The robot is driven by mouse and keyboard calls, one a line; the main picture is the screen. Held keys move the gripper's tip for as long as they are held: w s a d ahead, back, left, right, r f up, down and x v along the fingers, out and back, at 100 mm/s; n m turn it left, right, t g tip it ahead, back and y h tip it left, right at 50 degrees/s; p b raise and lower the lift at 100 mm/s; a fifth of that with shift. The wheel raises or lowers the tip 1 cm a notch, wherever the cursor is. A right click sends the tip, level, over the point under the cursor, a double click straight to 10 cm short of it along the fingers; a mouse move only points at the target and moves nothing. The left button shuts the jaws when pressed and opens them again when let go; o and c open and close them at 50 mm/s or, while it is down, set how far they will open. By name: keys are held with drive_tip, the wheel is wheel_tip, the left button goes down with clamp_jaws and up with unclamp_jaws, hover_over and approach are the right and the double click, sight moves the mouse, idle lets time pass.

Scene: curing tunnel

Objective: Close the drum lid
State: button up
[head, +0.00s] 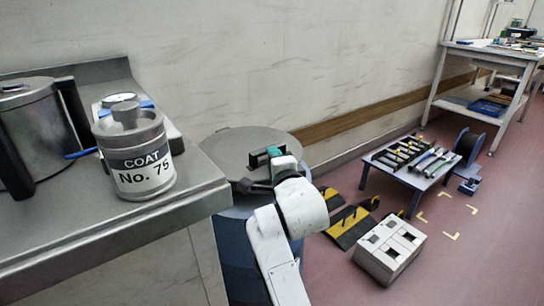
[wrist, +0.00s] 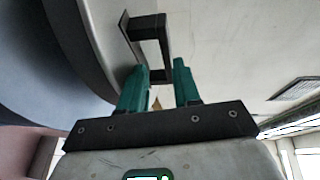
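The blue drum (head: 236,240) stands right of the steel bench, with its grey round lid (head: 235,140) over its top. I cannot tell whether the lid sits flush. A dark bracket handle (head: 258,158) rises from the lid. My gripper (head: 275,157) is at the handle, above the lid's right part. In the wrist view the green fingers (wrist: 157,68) are apart, with the handle (wrist: 150,28) at and just beyond the fingertips. Its lower end shows between them; contact cannot be told. The lid (wrist: 96,45) and drum fill the left side. My arm hides the drum's right side.
The steel bench (head: 110,235) at left holds a "COAT No. 75" canister (head: 140,172) and a pot (head: 35,135). The wall is close behind the drum. Yellow-black ramps (head: 350,228), a white box (head: 388,250) and a low tool table (head: 408,178) stand at right.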

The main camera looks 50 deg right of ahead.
drive_tip(key=v, duration=0.8)
drive_tip(key=shift+s+a, duration=0.2)
drive_tip(key=s+a+f+n+g+y, duration=0.2)
drive_tip(key=s+f+n+g+y, duration=0.15)
drive_tip(key=f+n, duration=0.5)
drive_tip(key=s+a+f+n+g+y, duration=0.2)
drive_tip(key=s+f+n, duration=0.25)
drive_tip(key=f, duration=0.65)
drive_tip(key=s+a+f+n+g+y, duration=0.4)
drive_tip(key=s+a+f+n+g, duration=0.2)
drive_tip(key=s+a+f+n, duration=0.45)
drive_tip(key=s+r+n+p, duration=0.1)
drive_tip(key=s+r+p, duration=0.2)
drive_tip(key=r+p, duration=2.8)
drive_tip(key=p, duration=0.2)
drive_tip(key=shift+d+r+g+p, duration=0.25)
drive_tip(key=shift+g+p, duration=0.05)
drive_tip(key=shift+g, duration=0.05)
drive_tip(key=shift+s, duration=0.1)
